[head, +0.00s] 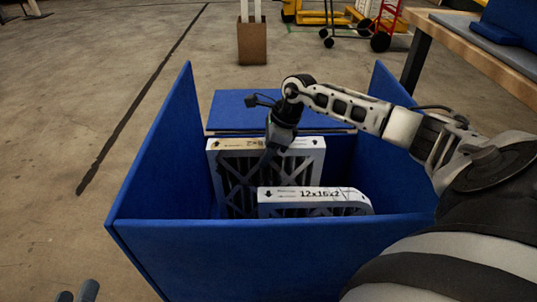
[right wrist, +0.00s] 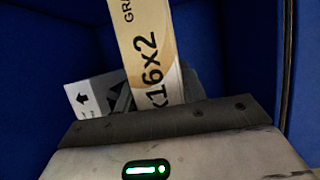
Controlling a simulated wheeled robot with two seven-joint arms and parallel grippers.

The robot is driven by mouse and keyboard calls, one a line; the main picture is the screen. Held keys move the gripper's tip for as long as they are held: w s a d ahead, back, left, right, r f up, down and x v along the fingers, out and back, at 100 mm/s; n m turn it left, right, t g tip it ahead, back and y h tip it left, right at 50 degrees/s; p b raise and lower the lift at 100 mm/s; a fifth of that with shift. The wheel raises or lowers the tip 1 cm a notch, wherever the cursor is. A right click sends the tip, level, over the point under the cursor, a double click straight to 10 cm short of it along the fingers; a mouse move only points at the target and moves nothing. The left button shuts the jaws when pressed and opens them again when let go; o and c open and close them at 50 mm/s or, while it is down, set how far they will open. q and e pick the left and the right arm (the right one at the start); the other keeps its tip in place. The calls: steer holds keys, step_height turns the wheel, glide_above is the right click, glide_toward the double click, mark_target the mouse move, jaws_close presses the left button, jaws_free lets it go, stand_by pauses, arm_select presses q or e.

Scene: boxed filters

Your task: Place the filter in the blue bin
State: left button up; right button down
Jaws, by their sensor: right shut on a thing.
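The blue bin (head: 230,235) stands open in front of me in the head view. Two white cardboard-framed filters are inside its walls. The rear filter (head: 226,170) stands upright, and my right gripper (head: 270,150) is shut on its top edge. Its printed edge (right wrist: 150,50) runs into the jaws in the right wrist view. The front filter (head: 313,195), marked 12x16x2, sits lower and nearer to me. Both filters' lower parts are hidden by the bin's front wall.
A wooden-topped workbench (head: 490,60) stands at the right. A brown cardboard box (head: 251,42) stands behind the bin. A red hand truck (head: 384,25) and yellow equipment (head: 318,17) are at the back. The floor left of the bin is clear.

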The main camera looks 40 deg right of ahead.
arm_select(q)
steer(key=shift+w+r+t+h+b, duration=0.3)
steer(key=shift+r+t+h+b, duration=0.15)
steer(key=shift+r+b, duration=0.3)
arm_select(e)
step_height(320, 180, down, 5)
steer(key=shift+r, duration=0.1)
arm_select(q)
steer(key=shift+f, duration=0.1)
arm_select(e)
steer(key=c, duration=0.8)
jaws_free()
steer(key=shift+c, duration=0.2)
